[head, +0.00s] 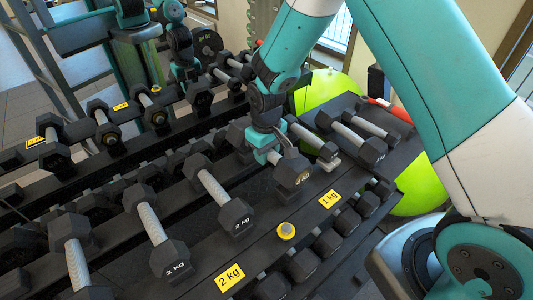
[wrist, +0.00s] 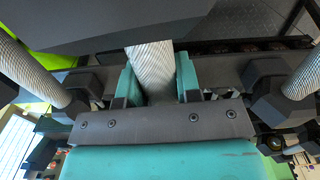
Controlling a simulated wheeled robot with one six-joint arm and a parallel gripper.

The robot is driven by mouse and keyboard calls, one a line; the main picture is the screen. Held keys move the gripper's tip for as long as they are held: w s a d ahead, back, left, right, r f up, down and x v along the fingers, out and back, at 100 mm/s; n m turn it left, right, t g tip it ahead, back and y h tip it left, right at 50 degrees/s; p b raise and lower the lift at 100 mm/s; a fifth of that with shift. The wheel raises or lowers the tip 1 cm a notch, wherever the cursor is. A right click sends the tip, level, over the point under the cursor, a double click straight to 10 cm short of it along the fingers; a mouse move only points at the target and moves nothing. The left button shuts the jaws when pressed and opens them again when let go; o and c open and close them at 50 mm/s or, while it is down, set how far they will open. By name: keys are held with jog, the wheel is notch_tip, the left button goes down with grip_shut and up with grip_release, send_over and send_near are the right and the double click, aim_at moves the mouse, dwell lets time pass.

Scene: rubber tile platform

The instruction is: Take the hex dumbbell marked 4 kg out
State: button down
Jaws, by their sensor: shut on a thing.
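The hex dumbbell marked 4 kg (head: 293,173) is in the upper row of the rack, its near head facing me and its far head partly behind my arm. My gripper (head: 264,150) is shut around its handle from above. In the wrist view the ribbed grey handle (wrist: 151,72) runs between the two teal fingers of my gripper (wrist: 157,80), and a dark head fills the top of the picture. I cannot tell whether the dumbbell still touches the rack.
Dumbbells marked 2 kg (head: 222,197) lie close on the left, and others (head: 345,140) on the right. A 1 kg label (head: 330,198), a 2 kg label (head: 230,277) and a round yellow piece (head: 286,230) are on the rack's front edge.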

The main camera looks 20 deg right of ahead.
notch_tip(320, 180, up, 20)
jog(key=b, duration=0.3)
jog(key=shift+w, duration=0.1)
dwell(0.9)
